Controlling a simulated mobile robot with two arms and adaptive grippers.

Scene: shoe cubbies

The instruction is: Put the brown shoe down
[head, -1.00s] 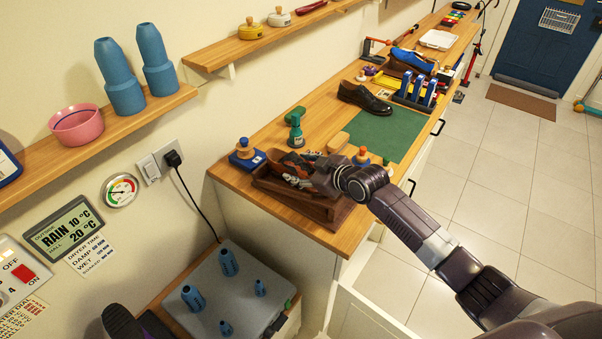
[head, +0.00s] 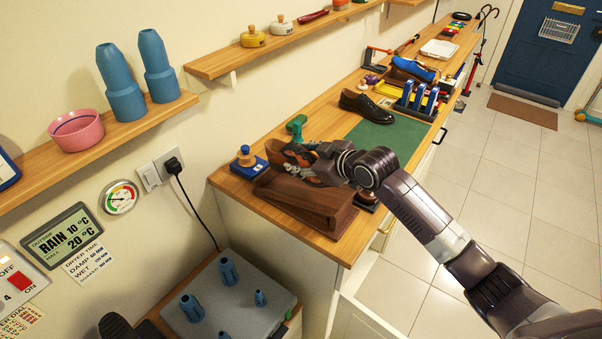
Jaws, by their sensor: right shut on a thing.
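The brown shoe (head: 279,150) is in my right gripper (head: 305,162), which is shut on it. The gripper and shoe are above the far side of a dark brown wooden stand (head: 315,205) at the near end of the long counter. The gripper hides part of the shoe, and I cannot tell whether the shoe touches anything beneath it.
A blue-based wooden-knobbed tool (head: 247,165) stands left of the shoe, and a green tool (head: 297,127) is just behind it. A green mat (head: 392,136) with a black shoe (head: 366,107) at its edge lies farther back. A grey drying unit (head: 240,305) stands below.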

